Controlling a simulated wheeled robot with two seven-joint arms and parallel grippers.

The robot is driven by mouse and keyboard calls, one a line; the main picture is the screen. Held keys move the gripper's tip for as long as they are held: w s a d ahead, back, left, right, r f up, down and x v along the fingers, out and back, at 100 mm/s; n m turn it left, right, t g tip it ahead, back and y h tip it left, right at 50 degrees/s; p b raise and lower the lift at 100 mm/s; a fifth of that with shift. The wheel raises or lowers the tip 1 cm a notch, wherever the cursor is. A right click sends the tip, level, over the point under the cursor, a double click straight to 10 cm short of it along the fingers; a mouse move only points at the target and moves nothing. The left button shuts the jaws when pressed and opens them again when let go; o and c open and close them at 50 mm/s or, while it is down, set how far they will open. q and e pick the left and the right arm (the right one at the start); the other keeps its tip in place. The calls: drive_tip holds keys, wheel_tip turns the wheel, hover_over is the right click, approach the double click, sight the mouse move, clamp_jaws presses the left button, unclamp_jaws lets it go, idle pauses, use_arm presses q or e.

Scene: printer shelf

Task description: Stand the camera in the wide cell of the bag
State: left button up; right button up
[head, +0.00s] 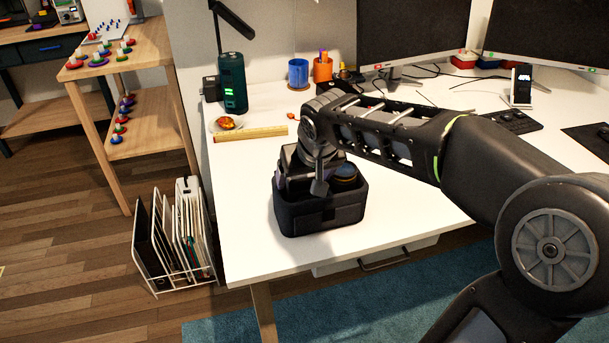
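The black bag (318,215) stands upright on the white desk near its front left part. My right gripper (319,178) points down into the bag's open top, over its left and middle part. Its fingertips are mostly hidden, so I cannot tell if they are open or shut. A dark boxy shape beside the gripper may be the camera, but I cannot tell it from the gripper. A round dark thing with a blue ring (345,172) sits in the right part of the bag. The cell walls are hidden. My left gripper is not in view.
A wooden ruler (250,133), a plate with a pastry (228,124), a green speaker-like cylinder (232,84), a blue cup (298,72) and an orange pen holder (323,68) stand behind the bag. Monitors fill the back right. The desk left of the bag is clear.

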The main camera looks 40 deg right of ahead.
drive_tip(key=shift+r, duration=0.1)
drive_tip(key=shift+r, duration=0.2)
drive_tip(key=p+v, duration=0.1)
drive_tip(key=v, duration=1)
drive_tip(key=shift+s+r, duration=0.25)
drive_tip(key=shift+s, duration=0.05)
drive_tip(key=shift+a, duration=0.1)
